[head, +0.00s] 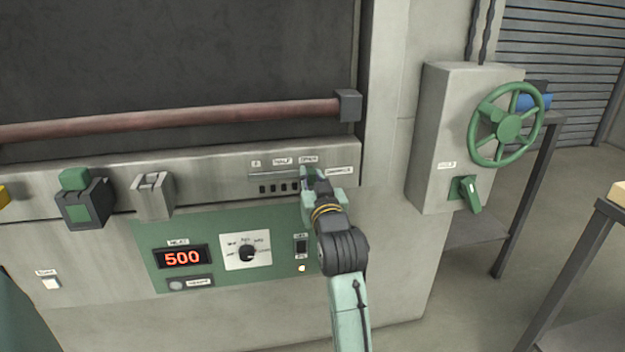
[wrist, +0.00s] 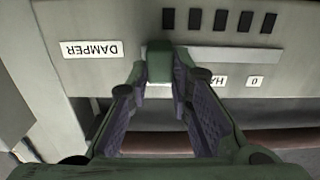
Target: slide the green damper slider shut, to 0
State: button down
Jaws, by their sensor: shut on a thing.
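The green damper slider (wrist: 159,60) shows in the wrist view between the fingertips of my gripper (wrist: 161,78), which is shut on it. The slider is at the end of its slot (wrist: 235,54) nearer the DAMPER label (wrist: 92,49). The 0 label (wrist: 255,83) is at the slot's other end. In the head view my gripper (head: 309,182) is at the right end of the slot (head: 272,176), below the OPEN label (head: 308,160), and largely hides the slider. The 0 label (head: 256,163) is at the left end there.
Several dark windows (head: 272,188) run below the slot. A green panel with a 500 display (head: 182,257) and a dial (head: 247,253) lies lower. A reddish bar (head: 180,120) crosses above. A green handwheel (head: 506,125) is on a box at right.

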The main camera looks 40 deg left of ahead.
jog(key=s+a, duration=0.2)
jog(key=s, duration=0.1)
jog(key=s+a+p, duration=0.1)
jog(key=s+a, duration=0.2)
jog(key=s+a+p, duration=0.1)
jog(key=s+a, duration=0.2)
jog(key=shift+s, duration=0.25)
jog(key=c, duration=1.4)
grip_release()
jog(key=shift+a, duration=0.1)
jog(key=shift+c, duration=0.2)
jog(key=v, duration=1.2)
